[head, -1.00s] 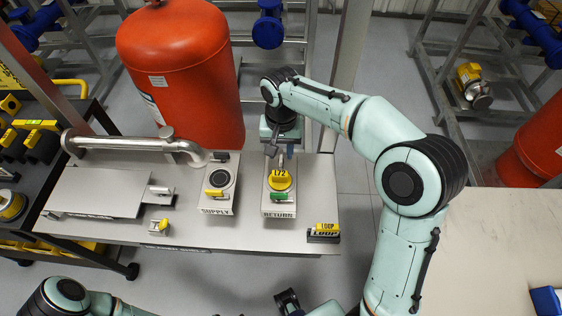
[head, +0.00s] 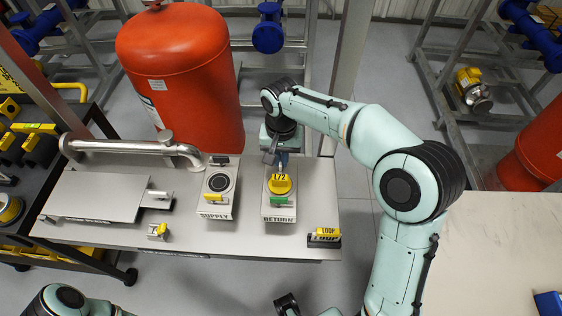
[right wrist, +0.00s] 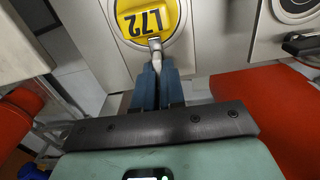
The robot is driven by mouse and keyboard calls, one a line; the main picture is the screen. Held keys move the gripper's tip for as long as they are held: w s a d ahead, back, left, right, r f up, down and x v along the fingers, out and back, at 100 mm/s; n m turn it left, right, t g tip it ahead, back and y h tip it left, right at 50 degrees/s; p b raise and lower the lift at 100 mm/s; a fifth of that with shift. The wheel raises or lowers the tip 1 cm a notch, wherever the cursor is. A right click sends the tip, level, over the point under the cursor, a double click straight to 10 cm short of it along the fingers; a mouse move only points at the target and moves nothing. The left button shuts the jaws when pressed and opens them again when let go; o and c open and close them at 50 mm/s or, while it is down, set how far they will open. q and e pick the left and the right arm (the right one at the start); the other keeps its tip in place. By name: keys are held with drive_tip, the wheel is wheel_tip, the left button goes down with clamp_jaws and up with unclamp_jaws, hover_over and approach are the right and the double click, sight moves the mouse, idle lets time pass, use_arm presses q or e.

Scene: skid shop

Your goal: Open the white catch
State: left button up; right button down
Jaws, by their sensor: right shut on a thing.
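The white catch (right wrist: 155,44) is a short pale lever in front of the yellow L72 cap (right wrist: 147,22) in the right wrist view. In the head view that cap (head: 280,183) sits on the RETURN unit (head: 279,204), and the catch is mostly hidden at the unit's rear edge. My right gripper (right wrist: 156,68) is shut on the lever, its blue fingertips on either side of it. In the head view my right gripper (head: 282,160) reaches down behind the cap. My left gripper is not clearly in view; only parts of my arm show at the bottom edge.
The SUPPLY unit (head: 218,190) stands left of RETURN, with a dark handle (head: 220,160) at its rear. A large red tank (head: 180,80) rises behind the grey bench (head: 190,236). A steel pipe (head: 125,147) runs along the bench's rear left. A yellow LOOP tag block (head: 324,236) lies front right.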

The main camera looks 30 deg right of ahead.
drive_tip(key=m, duration=0.3)
drive_tip(key=shift+r+m, duration=0.1)
drive_tip(key=shift+m, duration=0.6)
drive_tip(key=shift+m+p, duration=0.35)
drive_tip(key=shift+m, duration=0.65)
drive_tip(key=shift+m, duration=1.7)
